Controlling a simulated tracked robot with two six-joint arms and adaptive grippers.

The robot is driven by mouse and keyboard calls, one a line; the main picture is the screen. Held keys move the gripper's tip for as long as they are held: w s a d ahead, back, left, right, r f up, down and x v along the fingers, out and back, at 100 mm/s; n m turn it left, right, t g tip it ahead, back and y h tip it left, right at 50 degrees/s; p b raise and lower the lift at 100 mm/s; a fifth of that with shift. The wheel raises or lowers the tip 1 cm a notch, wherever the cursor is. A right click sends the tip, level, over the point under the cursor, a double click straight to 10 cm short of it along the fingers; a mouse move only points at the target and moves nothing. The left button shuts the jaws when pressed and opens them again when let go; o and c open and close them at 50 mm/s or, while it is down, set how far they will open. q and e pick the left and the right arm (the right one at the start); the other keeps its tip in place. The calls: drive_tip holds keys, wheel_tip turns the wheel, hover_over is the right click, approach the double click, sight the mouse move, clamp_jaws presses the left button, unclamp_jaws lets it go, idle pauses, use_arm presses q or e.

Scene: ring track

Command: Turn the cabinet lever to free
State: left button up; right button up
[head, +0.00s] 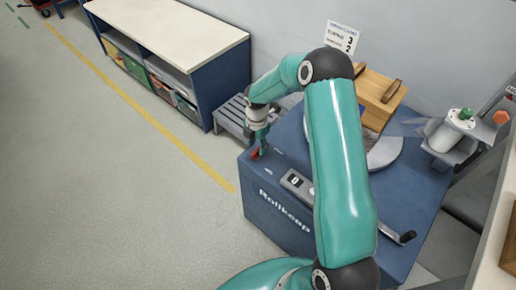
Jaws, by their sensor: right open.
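The blue cabinet (278,222), marked "Rollkeep", stands at the lower right of the head view. A small red piece (255,154), which looks like the lever, is at the left corner of its top; its exact position setting is too small to read. My right gripper (260,149) is open and points down right at this red piece. I cannot tell whether the fingers touch it. My teal right arm hides part of the cabinet top. My left gripper is not in view.
A small display (295,181) and a black-handled bar (402,237) are on the cabinet's front edge. A wooden box (378,98) sits at the back. A grey step stool (233,118) and a white-topped bench (170,32) stand left. The floor left is clear.

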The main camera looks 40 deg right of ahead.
sight(257, 150)
drive_tip(key=shift+f, duration=1.5)
clamp_jaws()
drive_tip(key=shift+d, duration=0.15)
